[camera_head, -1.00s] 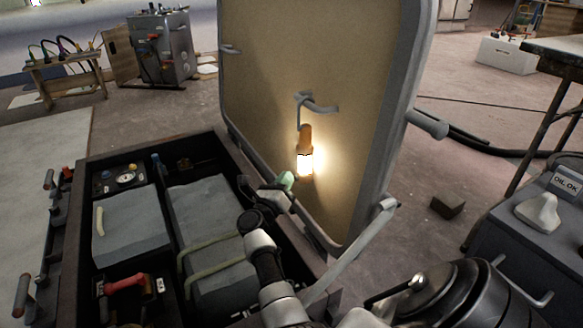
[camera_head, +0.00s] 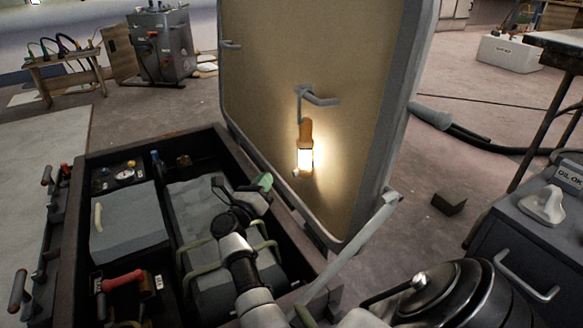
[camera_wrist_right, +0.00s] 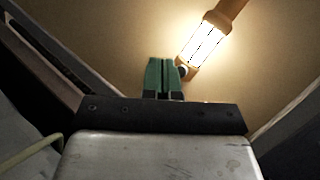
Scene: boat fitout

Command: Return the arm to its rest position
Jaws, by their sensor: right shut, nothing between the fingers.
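My right arm comes in from the bottom of the head view and reaches over the open dark box. Its gripper (camera_head: 262,182) has green fingers and is shut and empty, to the left of a lit work lamp (camera_head: 305,155) and apart from it. The lamp hangs upright from a grey hook (camera_head: 318,99) on the raised lid panel (camera_head: 270,80). In the right wrist view the green fingers (camera_wrist_right: 164,75) are together with nothing between them, and the glowing lamp (camera_wrist_right: 204,42) is just beyond. My left gripper is not in view.
A grey strut (camera_head: 350,245) props the lid on the right. A grey cabinet (camera_head: 535,245) stands at the right; floor between is mostly clear, with a small dark block (camera_head: 449,203).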

